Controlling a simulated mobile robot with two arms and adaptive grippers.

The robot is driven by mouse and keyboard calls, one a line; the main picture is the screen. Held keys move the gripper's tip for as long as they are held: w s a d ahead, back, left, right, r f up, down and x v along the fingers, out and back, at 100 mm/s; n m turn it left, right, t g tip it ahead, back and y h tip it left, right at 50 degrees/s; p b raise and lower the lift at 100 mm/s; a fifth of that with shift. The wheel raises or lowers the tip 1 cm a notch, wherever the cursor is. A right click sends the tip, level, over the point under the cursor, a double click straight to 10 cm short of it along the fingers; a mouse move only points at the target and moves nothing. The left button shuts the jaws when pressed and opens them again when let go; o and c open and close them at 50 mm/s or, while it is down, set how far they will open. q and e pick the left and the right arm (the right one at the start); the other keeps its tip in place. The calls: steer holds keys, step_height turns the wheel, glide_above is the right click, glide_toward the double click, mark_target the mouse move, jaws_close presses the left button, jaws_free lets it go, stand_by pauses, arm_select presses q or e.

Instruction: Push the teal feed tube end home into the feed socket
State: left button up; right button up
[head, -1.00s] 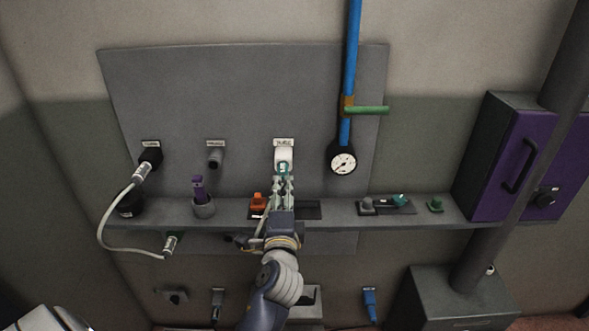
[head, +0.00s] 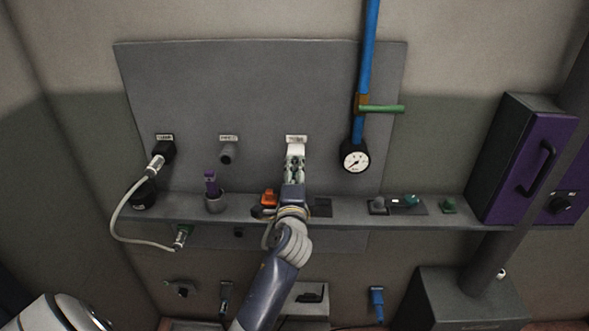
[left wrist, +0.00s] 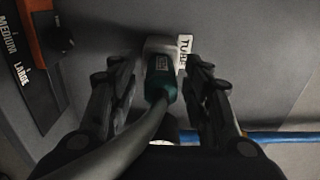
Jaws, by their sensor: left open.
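The white feed socket (head: 295,148) sits on the grey wall panel under a small label. It also shows in the left wrist view (left wrist: 158,45), beside a label reading TUBE. The teal feed tube end (left wrist: 162,82) is lined up with the socket and its front meets it; how deep it sits I cannot tell. A grey tube runs back from it towards the camera. My left gripper (head: 294,162) is at the socket, with its open fingers (left wrist: 160,72) on either side of the teal end, gaps showing. The head view hides most of the teal end. My right gripper is not seen.
A shelf (head: 340,210) runs below, carrying an orange part (head: 269,197), a purple-topped cup (head: 214,203) and small green parts. A gauge (head: 354,157) on a blue pipe is right of the socket. A pale hose (head: 121,211) loops at left. A purple cabinet (head: 535,150) stands right.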

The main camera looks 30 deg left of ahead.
arm_select(q)
steer(key=shift+x, duration=0.9)
stand_by(0.7)
jaws_close()
steer(key=shift+d, duration=0.1)
steer(key=shift+s, duration=0.1)
steer(key=shift+p+v, duration=0.55)
steer(key=shift+v, duration=2.35)
